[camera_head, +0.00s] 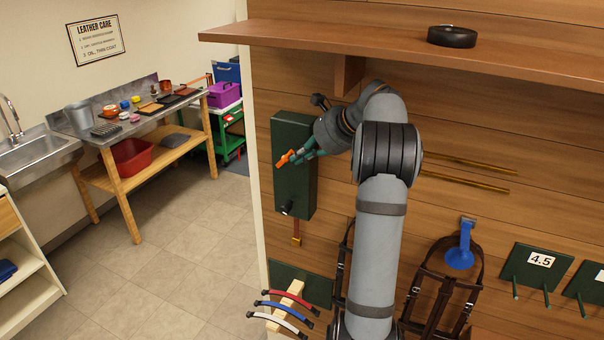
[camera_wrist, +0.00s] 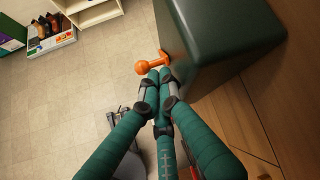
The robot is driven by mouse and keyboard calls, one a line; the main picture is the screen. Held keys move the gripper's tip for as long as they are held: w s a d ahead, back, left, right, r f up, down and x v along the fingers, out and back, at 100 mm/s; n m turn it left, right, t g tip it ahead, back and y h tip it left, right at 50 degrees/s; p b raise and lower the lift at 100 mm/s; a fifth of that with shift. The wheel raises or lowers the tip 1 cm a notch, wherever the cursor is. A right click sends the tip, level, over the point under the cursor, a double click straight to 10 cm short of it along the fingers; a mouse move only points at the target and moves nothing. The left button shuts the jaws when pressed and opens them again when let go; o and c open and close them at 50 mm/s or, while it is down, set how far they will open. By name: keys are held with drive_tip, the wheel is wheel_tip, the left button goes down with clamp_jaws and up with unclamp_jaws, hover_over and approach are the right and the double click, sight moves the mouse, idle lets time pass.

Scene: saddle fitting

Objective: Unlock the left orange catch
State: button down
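A dark green box (camera_head: 294,190) is mounted on the wooden wall. An orange catch (camera_head: 284,159) sticks out from it in the head view. In the wrist view the orange catch (camera_wrist: 150,65) shows a round knob on a short stem, beside the green box (camera_wrist: 225,40). My gripper (camera_head: 298,158) is close against the catch. In the wrist view its teal fingers (camera_wrist: 159,73) come together, with the tips right at the catch's stem. The tips look closed on each other rather than around the knob; whether they touch the stem is unclear. No second orange catch is clearly visible.
A dark knob (camera_head: 288,208) sits low on the box, with a small hanging tag (camera_head: 297,236) below. A wooden shelf (camera_head: 400,50) juts out above my arm. Brown straps (camera_head: 440,290) and a blue tool (camera_head: 462,247) hang to the right. The floor at left is free.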

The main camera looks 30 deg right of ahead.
drive_tip(key=shift+r, duration=0.4)
drive_tip(key=shift+r+p, duration=0.6)
drive_tip(key=shift+p, duration=0.05)
drive_tip(key=s+d+r, duration=0.1)
drive_tip(key=s+d, duration=0.2)
drive_tip(key=s, duration=0.4)
drive_tip(key=s+d+r, duration=0.2)
drive_tip(key=s, duration=0.5)
drive_tip(key=shift+s+d+r, duration=0.2)
drive_tip(key=shift+s+d, duration=0.1)
drive_tip(key=shift+d, duration=0.1)
